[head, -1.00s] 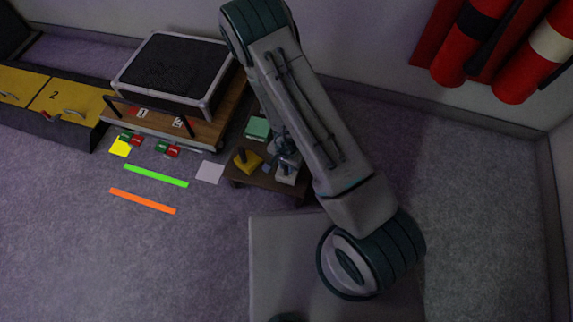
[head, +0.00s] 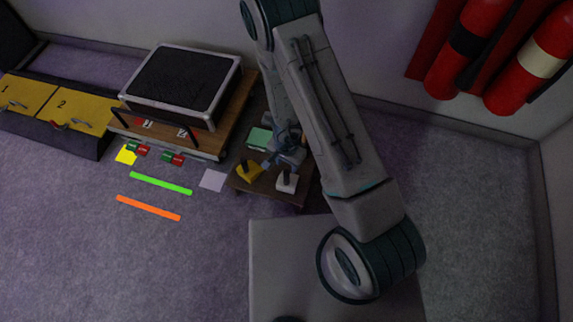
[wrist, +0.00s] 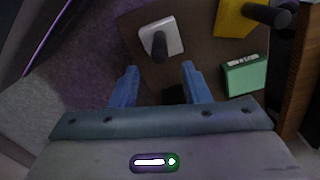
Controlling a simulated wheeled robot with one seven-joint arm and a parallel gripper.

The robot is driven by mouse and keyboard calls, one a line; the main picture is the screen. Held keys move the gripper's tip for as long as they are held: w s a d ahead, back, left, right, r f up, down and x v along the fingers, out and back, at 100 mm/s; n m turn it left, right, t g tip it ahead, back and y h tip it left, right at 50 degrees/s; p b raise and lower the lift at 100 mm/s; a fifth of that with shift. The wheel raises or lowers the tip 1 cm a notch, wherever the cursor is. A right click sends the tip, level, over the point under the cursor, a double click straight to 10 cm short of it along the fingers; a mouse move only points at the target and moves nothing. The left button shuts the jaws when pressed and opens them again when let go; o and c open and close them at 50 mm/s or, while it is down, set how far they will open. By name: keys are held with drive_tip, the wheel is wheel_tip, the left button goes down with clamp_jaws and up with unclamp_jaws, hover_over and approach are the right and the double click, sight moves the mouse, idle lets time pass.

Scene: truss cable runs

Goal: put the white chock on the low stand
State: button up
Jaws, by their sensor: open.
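The white chock (head: 287,182), a pale block with a dark upright handle, stands near the front right of a low brown table (head: 270,194). It also shows in the wrist view (wrist: 172,31), ahead of the fingers. My gripper (wrist: 159,70) is open and empty, its two blue fingers spread apart. The chock lies beyond the fingertips, not between them. In the head view my gripper (head: 280,158) is just behind the chock, partly hidden by my arm. The low brown table is the only low stand I make out under the chock.
A yellow chock (head: 249,171) and a green box (head: 259,138) share the brown table. A wooden platform (head: 232,110) with a black case (head: 182,79) stands to the left. Yellow drawers (head: 85,108) are further left. Red cylinders (head: 470,40) hang at the right wall.

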drive_tip(key=shift+r+p, duration=0.9)
drive_tip(key=shift+r, duration=0.65)
wheel_tip(320, 180, up, 21)
drive_tip(key=w+a+n+t+y, duration=0.1)
drive_tip(key=w+a+n+y, duration=0.1)
drive_tip(key=n+y, duration=0.2)
drive_tip(key=s+d+r+n+h, duration=0.3)
drive_tip(key=s+d+r+h, duration=0.1)
drive_tip(key=s+d+r, duration=0.8)
wheel_tip(320, 180, up, 3)
drive_tip(key=shift+s+d+f, duration=0.1)
drive_tip(key=shift+s+d, duration=0.05)
drive_tip(key=shift+d, duration=0.9)
